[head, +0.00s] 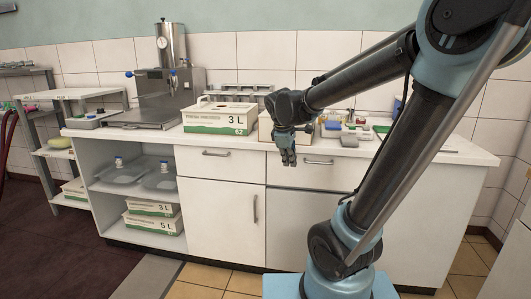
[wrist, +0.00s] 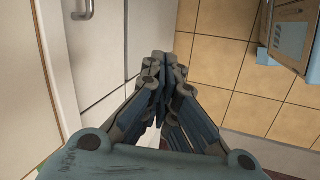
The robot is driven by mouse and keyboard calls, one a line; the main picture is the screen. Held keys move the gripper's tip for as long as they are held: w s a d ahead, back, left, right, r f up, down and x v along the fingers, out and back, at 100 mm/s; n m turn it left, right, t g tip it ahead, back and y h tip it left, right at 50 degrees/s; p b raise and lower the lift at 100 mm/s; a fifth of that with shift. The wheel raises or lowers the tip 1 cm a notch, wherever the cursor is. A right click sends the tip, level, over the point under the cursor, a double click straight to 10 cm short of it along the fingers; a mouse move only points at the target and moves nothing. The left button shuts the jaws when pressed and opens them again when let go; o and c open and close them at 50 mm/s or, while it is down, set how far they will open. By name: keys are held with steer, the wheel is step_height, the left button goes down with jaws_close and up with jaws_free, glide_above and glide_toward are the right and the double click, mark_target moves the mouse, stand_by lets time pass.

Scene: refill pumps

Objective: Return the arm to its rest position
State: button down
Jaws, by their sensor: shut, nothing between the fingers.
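My gripper (head: 288,158) hangs with its fingers pointing down in front of the white counter's front edge, in the head view. In the wrist view my gripper (wrist: 166,60) has its fingertips together and nothing between them. My arm reaches from the lower right, bends at the upper right, and comes back left to the gripper. The gripper is apart from the drawer fronts behind it. It partly hides a box on the counter.
The white counter (head: 460,154) holds a 3 L box (head: 219,118), a metal machine (head: 168,84) and small items at right. Boxes (head: 153,222) and trays sit on its open shelves. Drawer handles (head: 318,161) stick out near my gripper. Tiled floor (head: 205,275) in front is clear.

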steer(key=s+d+f+m, duration=0.3)
steer(key=s+m, duration=0.1)
steer(key=s, duration=0.2)
steer(key=s+d+f+m+g+y, duration=0.1)
steer(key=s+d+f+m, duration=0.2)
steer(key=s, duration=0.4)
steer(key=s+d+f+m+y, duration=0.1)
steer(key=s+d+f+m, duration=0.3)
steer(key=s+f+m, duration=0.1)
steer(key=shift+s+f+m, duration=0.15)
steer(key=shift+s+m, duration=0.65)
steer(key=shift+s, duration=0.35)
steer(key=shift+w+d+f, duration=0.1)
steer(key=shift+w+f, duration=0.1)
steer(key=shift+w, duration=0.25)
